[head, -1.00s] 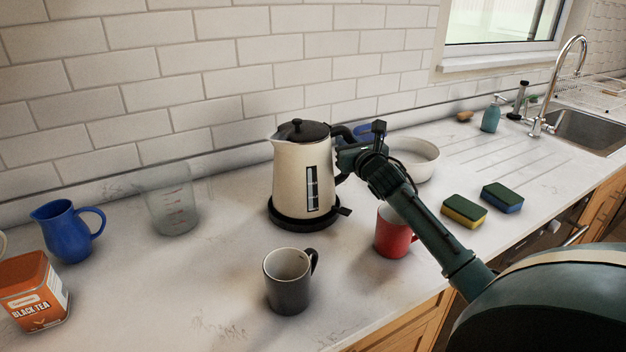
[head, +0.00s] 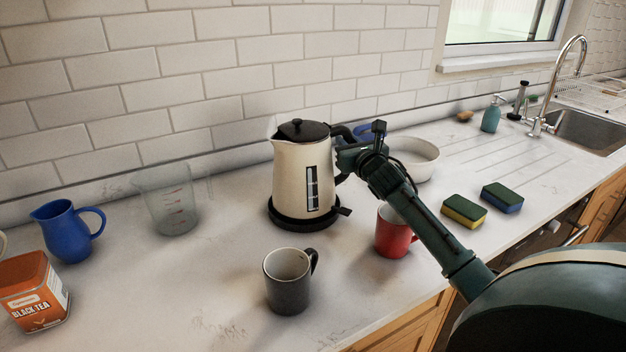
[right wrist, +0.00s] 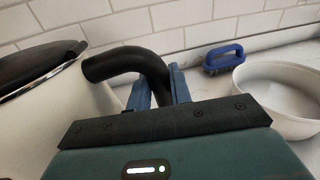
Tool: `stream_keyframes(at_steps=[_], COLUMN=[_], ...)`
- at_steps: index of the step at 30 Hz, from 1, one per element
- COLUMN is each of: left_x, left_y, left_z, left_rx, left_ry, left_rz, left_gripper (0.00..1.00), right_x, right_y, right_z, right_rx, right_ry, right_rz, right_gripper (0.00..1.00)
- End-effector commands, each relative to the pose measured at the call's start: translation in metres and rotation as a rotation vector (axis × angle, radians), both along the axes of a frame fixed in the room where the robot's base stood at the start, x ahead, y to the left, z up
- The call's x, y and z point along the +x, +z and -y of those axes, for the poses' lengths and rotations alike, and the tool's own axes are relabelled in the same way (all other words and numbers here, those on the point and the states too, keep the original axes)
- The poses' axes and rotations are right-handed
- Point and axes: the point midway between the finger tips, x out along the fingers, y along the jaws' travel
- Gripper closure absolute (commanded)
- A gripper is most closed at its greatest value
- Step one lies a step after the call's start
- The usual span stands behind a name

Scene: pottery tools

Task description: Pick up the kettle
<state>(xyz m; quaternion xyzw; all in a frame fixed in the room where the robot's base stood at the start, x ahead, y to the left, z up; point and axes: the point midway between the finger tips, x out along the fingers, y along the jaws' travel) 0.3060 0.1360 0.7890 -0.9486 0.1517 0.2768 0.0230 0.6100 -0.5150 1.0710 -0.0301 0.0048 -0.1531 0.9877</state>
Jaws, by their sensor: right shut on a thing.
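The cream kettle (head: 298,178) with a black lid stands upright on its black base (head: 302,216) on the counter. Its black handle is on its right side, and the handle also shows in the right wrist view (right wrist: 128,62). My right gripper (head: 345,152) is at the handle. In the right wrist view its two blue fingers (right wrist: 158,90) are on either side of the handle and shut on it. My left gripper is not in view.
A black mug (head: 287,284) stands in front of the kettle, and a red mug (head: 394,236) stands under my right arm. A white bowl (head: 418,172) and a blue brush (right wrist: 222,58) are behind the gripper. A measuring jug (head: 170,210) stands to the left.

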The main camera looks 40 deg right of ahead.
Motion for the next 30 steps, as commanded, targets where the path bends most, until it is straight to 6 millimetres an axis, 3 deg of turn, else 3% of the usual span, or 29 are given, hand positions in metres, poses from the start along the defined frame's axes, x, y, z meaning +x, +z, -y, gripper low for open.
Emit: stream_keyframes(at_steps=[19, 30], left_x=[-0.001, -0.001], left_y=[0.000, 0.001], left_z=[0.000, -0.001], left_rx=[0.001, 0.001], left_ry=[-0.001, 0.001], left_rz=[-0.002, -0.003], left_gripper=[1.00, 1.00], right_x=[0.000, 0.000], right_y=[0.012, 0.041], right_z=[0.000, 0.000], right_rx=[0.001, 0.000], right_ry=[0.003, 0.003], right_rz=[0.014, 0.017], right_gripper=[1.00, 1.00])
